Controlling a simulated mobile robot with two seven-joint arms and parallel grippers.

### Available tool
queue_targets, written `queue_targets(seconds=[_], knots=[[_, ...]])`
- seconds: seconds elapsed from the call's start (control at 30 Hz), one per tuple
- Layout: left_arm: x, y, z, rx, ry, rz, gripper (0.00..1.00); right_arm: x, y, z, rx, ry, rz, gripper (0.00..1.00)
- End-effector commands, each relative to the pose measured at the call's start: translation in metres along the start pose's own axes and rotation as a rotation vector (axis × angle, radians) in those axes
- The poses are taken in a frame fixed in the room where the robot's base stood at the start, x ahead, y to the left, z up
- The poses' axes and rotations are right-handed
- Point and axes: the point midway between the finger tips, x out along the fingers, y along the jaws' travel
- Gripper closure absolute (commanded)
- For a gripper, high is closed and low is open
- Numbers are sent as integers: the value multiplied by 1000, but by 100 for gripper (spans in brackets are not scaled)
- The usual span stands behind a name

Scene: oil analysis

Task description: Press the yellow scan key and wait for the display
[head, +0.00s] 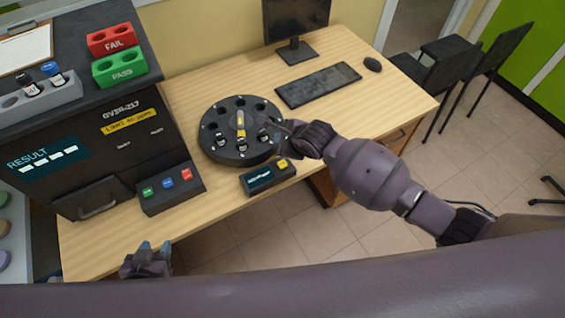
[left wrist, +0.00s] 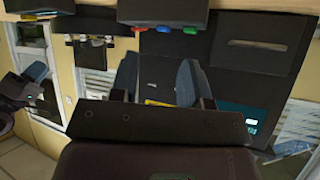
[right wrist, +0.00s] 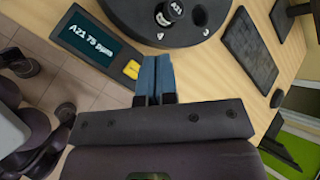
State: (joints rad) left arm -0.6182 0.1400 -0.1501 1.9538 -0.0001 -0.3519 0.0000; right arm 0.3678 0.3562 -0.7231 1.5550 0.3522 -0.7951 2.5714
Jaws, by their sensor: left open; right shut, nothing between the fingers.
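A small dark handheld scanner (head: 262,181) lies on the wooden table, in front of the round black carousel. Its yellow scan key (head: 283,164) is at its right end; the key also shows in the right wrist view (right wrist: 131,69). In the right wrist view the scanner's display (right wrist: 92,35) is lit with pale text that reads roughly "A21 79" and a unit. My right gripper (head: 284,131) is shut and empty, close beside the key; in the right wrist view its fingertips (right wrist: 155,60) appear just right of it. My left gripper (head: 153,246) is open and empty by the table's front edge.
The black carousel (head: 210,145) holds vials and a yellow-marked upright piece. Left stand a dark analyzer (head: 100,130) with a RESULT screen, a three-button box (head: 160,198), and red FAIL and green PASS racks. Keyboard, mouse and monitor are at the back.

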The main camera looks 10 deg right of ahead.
Motion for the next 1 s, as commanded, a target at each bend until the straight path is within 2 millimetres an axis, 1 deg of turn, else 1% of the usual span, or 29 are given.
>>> queue_targets(seconds=[0.27, 0.53, 0.6, 0.83, 1.0], knots=[[1, 0, 1, 0, 1, 0, 57, 2, 2, -2, -2, 0, 0, 100], [6, 1, 6, 0, 7, 0, 57, 16, 12, -13, -4, 2, 0, 100], [10, 1, 9, 0, 13, 0, 57, 20, 14, -15, -6, 0, -2, 100], [24, 4, 13, 2, 38, 1, 57, 34, 24, -25, -4, 0, 0, 100], [34, 6, 26, 3, 36, 3, 57, 44, 32, -32, -4, 0, 1, 100]])
